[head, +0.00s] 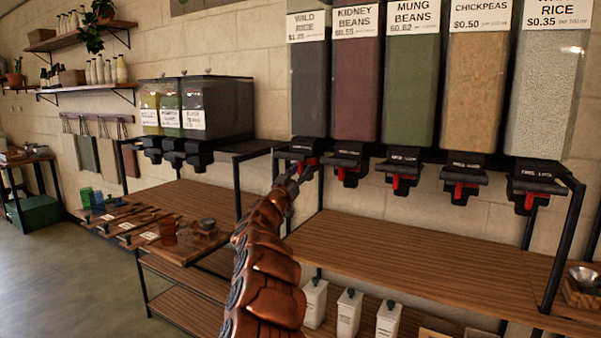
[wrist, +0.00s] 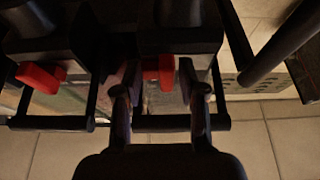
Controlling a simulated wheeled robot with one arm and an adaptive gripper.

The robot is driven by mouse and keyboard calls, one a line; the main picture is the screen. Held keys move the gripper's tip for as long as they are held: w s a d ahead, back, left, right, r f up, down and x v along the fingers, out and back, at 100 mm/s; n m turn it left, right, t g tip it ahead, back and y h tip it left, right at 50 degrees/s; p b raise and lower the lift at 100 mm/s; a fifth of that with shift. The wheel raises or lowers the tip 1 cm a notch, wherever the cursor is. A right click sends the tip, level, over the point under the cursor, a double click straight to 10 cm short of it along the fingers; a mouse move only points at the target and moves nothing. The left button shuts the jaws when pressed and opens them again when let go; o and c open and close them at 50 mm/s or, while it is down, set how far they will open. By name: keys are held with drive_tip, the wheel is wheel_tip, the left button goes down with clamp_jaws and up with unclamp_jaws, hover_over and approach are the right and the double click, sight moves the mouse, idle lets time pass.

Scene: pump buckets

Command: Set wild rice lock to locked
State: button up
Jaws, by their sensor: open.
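The wild rice dispenser (head: 308,85) is the leftmost of the tall bins in the head view, with a black spout (head: 303,147) under it. Its red lock (head: 308,161) shows under the spout, partly hidden by my gripper (head: 292,178). In the wrist view this red lock (wrist: 158,68) lies between the two fingertips of my open gripper (wrist: 161,92). I see no clear contact, and the depth between them is hard to judge. Whether the lock is turned to locked cannot be read.
The kidney beans dispenser (head: 355,85) is just right, with its own red lock (wrist: 40,77) at the left of the wrist view. A black rail (wrist: 60,124) runs near the fingers. A wooden shelf (head: 420,255) lies below, mostly bare.

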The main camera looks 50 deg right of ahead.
sight(300, 170)
drive_tip(key=shift+a, duration=0.15)
drive_tip(key=shift+v, duration=1.4)
drive_tip(key=w+v, duration=0.1)
drive_tip(key=v, duration=0.8)
drive_tip(key=shift+s, duration=0.45)
drive_tip(key=shift+f, duration=0.1)
